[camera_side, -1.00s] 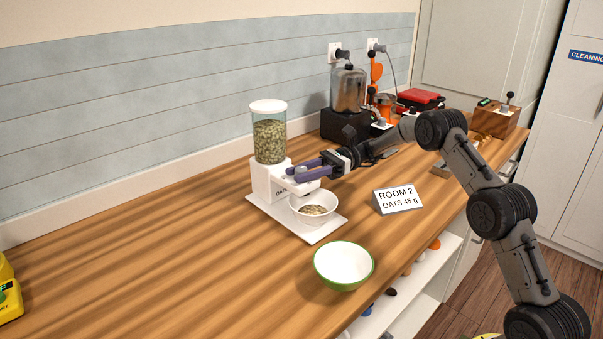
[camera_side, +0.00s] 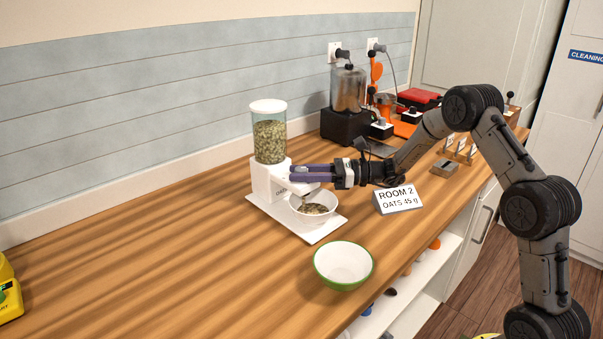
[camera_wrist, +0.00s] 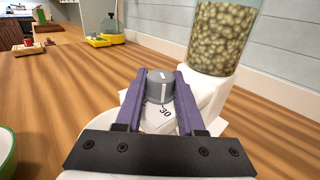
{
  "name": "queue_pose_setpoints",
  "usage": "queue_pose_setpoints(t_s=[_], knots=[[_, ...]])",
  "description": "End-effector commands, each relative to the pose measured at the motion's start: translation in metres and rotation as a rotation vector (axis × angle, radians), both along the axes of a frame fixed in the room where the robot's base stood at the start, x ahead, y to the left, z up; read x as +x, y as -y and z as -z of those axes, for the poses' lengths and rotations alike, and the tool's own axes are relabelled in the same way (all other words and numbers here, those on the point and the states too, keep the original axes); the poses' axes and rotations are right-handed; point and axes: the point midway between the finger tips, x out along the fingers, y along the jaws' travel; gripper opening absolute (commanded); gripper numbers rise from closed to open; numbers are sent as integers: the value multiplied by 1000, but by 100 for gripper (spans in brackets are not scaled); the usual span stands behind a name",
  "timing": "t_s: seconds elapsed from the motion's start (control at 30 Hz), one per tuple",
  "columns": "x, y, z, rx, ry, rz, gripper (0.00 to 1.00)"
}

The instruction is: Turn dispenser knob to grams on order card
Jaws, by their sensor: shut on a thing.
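The dispenser (camera_side: 266,180) is white, with a clear hopper (camera_side: 270,139) of oats. In the wrist view my gripper (camera_wrist: 161,80) is shut on its grey knob (camera_wrist: 161,92), a purple finger on each side. The knob's white line points down the picture toward a dial marked "30"; other marks are hidden. In the side view my gripper (camera_side: 294,174) hides the knob. The order card (camera_side: 397,199) reads "ROOM 2 OATS 45 g". A white bowl (camera_side: 326,200) with some oats stands on the dispenser's base tray (camera_side: 309,237), under the spout.
A white bowl with a green outside (camera_side: 344,265) stands empty in front of the dispenser. A blender (camera_side: 346,105) stands at the back, with red and orange items near it.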

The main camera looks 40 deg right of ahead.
Motion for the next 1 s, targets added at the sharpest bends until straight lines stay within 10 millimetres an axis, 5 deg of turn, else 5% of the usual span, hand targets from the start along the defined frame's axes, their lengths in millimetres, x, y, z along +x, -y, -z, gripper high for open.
queue_pose_setpoints(t_s=[0.5, 1.0], knots=[[-2, -3, 0, -1, 0, 442, 0], [-1, -1, -1, 1, 3, 628, 0]])
